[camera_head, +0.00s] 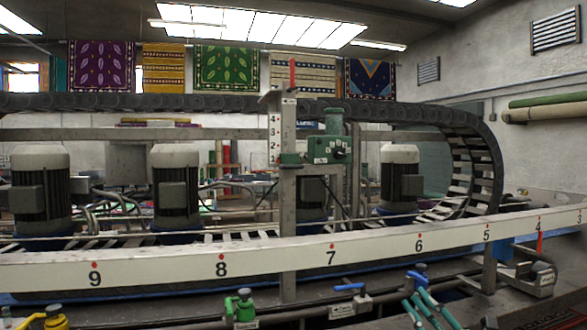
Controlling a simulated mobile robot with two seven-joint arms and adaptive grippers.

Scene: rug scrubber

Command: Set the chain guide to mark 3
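A long white horizontal scale bar (275,263) crosses the view, with red dots and marks falling from 9 at left to 3 at right. A red pointer (540,242) stands at mark 4, above a small grey carriage (540,276) with a label. A short upright scale (275,138) with marks including 4, 3 and 2 stands beside a green gearbox (334,148) on a post. Their labels are too small to read, so which is the chain guide is unclear. The teal fingers of my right gripper (415,297) show at the bottom, apart and empty. My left gripper is not in view.
A black cable chain (480,150) loops down at right behind the bar. Several motors (176,190) stand behind it. In front are a yellow valve (50,318), a green valve (243,303) and blue-handled valves (350,288). Rugs (226,68) hang at the back.

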